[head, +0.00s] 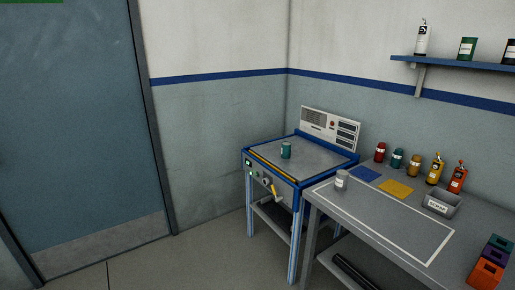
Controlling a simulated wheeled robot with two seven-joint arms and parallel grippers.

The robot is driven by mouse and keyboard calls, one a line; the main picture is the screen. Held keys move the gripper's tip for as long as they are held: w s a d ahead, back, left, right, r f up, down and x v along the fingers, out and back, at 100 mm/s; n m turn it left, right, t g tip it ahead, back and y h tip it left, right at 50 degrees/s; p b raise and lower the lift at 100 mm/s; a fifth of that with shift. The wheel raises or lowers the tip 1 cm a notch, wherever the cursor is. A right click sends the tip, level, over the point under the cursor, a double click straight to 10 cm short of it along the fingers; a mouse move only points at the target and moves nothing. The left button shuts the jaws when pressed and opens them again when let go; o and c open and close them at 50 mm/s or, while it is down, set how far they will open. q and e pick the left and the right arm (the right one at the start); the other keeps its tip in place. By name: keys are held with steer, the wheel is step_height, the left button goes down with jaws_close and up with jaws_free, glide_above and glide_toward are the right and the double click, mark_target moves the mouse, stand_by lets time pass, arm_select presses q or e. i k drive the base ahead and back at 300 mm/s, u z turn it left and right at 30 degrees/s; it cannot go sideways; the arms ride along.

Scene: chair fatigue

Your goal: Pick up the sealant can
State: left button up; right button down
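I cannot tell from readable labels which container is the sealant can. A teal can (286,150) stands upright on the top of the blue-framed machine (262,160). A white can (341,179) stands upright at the near left corner of the grey table (375,212). A red can (380,152), another teal can (397,159) and a golden can (414,165) stand in a row along the table's back edge. Neither of my grippers is in view.
Yellow (436,169) and orange bottles (457,177), a grey labelled bin (441,205) and coloured boxes (490,262) are on the table's right side. A wall shelf (450,64) holds several containers. Floor is clear before the door (75,120).

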mark_target(285, 149)
steer(key=u, duration=0.2)
steer(key=i, duration=0.8)
steer(key=z, duration=0.7)
steer(key=i, duration=0.6)
steer(key=z, duration=0.7)
